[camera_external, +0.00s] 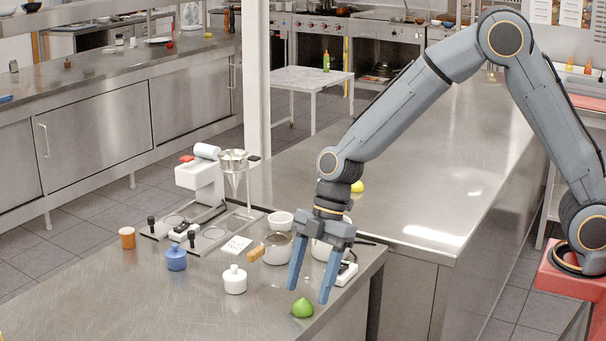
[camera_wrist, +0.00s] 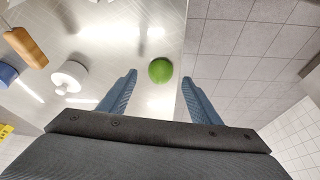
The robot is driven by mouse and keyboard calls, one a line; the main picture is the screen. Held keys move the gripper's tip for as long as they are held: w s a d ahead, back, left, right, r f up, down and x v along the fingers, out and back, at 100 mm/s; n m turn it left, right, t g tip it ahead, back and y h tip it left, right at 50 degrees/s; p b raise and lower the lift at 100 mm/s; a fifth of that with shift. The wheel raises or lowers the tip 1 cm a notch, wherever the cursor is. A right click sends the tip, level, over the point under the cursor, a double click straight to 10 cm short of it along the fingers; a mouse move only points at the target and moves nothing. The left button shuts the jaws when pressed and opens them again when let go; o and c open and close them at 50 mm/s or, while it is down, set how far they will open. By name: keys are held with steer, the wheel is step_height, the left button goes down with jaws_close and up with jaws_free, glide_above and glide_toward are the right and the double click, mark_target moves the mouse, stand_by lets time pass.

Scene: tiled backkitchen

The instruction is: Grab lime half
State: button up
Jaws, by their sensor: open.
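The lime half (camera_external: 303,308) is a small bright green piece on the steel counter, close to its front right edge. In the wrist view the lime half (camera_wrist: 161,70) shows as a green round shape beyond the fingertips, roughly in line with the gap between them. My gripper (camera_external: 309,296) points down and is open, its two blue fingers spread and empty. In the external view its fingertips are just above and around the lime half's place in the picture; contact is not visible. In the wrist view my gripper (camera_wrist: 158,76) has nothing between its fingers.
A white lidded jar (camera_external: 235,280), a blue jar (camera_external: 176,258) and an orange cup (camera_external: 127,238) stand to the left. A pot with a wooden handle (camera_external: 277,246), white bowls and a coffee stand (camera_external: 205,185) are behind. The counter's edge (camera_external: 350,294) drops to the tiled floor.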

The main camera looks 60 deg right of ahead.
mark_target(303, 306)
steer(key=shift+p+x, duration=0.3)
steer(key=shift+x, duration=1.1)
steer(key=c, duration=1.1)
steer(key=shift+c, duration=0.2)
